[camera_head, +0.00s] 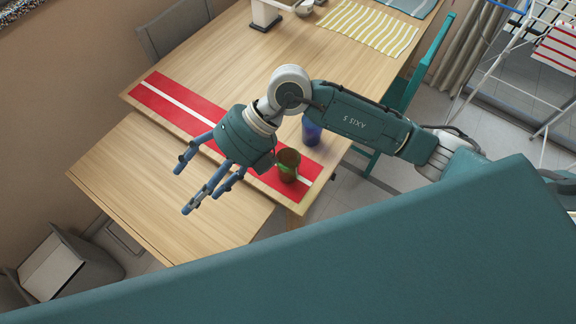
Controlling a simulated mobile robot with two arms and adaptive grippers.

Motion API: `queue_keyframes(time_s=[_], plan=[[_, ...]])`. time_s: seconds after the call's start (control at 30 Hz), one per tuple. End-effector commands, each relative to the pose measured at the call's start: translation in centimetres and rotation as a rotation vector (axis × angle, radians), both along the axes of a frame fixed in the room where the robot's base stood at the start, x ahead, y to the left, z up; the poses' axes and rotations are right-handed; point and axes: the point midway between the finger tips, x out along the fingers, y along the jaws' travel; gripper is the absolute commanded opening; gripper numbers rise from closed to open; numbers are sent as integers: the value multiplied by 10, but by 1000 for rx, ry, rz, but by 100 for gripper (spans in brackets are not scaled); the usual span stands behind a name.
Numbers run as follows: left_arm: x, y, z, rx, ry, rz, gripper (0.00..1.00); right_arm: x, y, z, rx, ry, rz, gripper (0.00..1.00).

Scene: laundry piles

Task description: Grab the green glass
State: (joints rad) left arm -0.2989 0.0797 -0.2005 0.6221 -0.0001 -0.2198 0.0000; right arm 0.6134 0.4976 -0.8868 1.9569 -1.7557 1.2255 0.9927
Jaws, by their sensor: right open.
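The green glass (288,165) stands upright on a red runner with a white stripe, near the table's front right corner. It looks dark green with a brownish inside. My right gripper (200,180) is open, its blue-grey fingers pointing down and left over the table. The hand's teal body is just left of the glass in the picture, and the fingers are apart from it. I cannot tell how far above the table the hand is. My left gripper is not in view.
A blue glass (311,132) stands just behind the green one, close to my right arm. The red runner (160,97) crosses the wooden table (230,65). A lower wooden surface (130,175) adjoins in front. A yellow striped mat (368,28) lies farther back.

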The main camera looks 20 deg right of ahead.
Motion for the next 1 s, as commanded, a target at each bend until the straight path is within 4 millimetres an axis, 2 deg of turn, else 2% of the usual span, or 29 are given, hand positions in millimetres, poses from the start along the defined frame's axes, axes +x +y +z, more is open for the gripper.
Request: queue_keyframes(time_s=[0.03,0.1,0.2,0.3,0.33,0.47,0.7,0.87,1.0], plan=[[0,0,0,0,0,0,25,16,-35,-26,-175,-26,-3,74],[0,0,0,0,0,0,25,34,-87,-52,-403,-47,-29,74],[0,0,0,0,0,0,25,57,-151,-67,-654,-67,-87,74],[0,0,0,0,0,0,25,70,-193,-68,-804,-76,-135,74],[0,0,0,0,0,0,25,72,-200,-68,-831,-77,-145,74],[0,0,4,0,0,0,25,75,-214,-78,-880,-75,-163,74],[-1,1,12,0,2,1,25,75,-213,-114,-876,-74,-160,74],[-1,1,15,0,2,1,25,75,-212,-125,-875,-77,-160,74],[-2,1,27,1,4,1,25,77,-212,-141,-876,-73,-160,74]])
